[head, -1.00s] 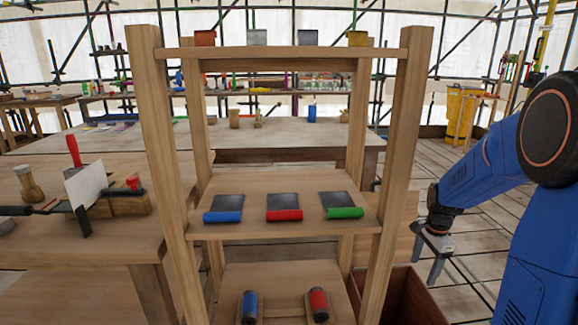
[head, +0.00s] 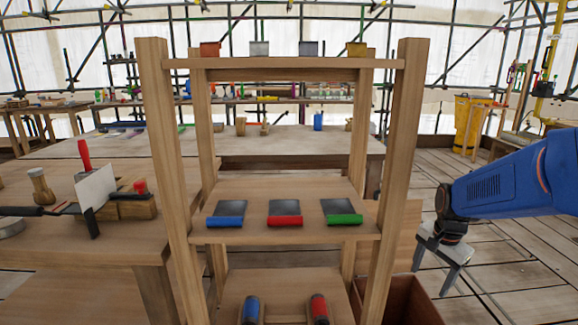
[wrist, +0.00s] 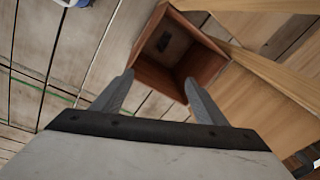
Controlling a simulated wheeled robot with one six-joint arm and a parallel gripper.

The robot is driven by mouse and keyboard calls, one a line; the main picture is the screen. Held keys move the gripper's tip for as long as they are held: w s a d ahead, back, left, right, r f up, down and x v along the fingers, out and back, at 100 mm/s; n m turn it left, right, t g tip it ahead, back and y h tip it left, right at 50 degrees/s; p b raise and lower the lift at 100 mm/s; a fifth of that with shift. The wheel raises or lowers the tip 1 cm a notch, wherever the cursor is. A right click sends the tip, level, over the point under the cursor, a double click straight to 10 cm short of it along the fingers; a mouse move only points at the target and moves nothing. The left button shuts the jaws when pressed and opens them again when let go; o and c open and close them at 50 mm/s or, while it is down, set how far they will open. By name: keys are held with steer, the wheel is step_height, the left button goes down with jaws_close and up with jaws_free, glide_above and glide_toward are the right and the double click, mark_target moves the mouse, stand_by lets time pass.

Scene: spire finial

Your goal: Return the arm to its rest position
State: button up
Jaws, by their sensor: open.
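My gripper (head: 433,265) hangs at the right of the head view, pointing down, with its two fingers apart and nothing between them. My blue arm (head: 515,180) reaches in from the right edge. In the wrist view my gripper (wrist: 160,95) is also open and empty.
A wooden shelf rack (head: 385,190) stands left of my gripper. Its middle shelf holds blue, red and green-handled scrapers (head: 285,212). The brown box (head: 405,300) is by its right foot. A workbench (head: 80,245) with tools is at left.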

steer(key=s+a+r+n+t, duration=0.1)
steer(key=s+a+r+n, duration=0.1)
steer(key=s, duration=0.5)
steer(key=s+a+r+n+t, duration=0.1)
steer(key=s+a+r+n, duration=0.1)
steer(key=s+a+n, duration=0.2)
steer(key=s+a+r+n+t, duration=0.1)
steer(key=s+a+n, duration=0.3)
steer(key=s, duration=0.7)
steer(key=shift+s+r+n, duration=0.3)
steer(key=shift+r+n, duration=0.6)
steer(key=shift+n, duration=0.3)
steer(key=shift+c, duration=0.6)
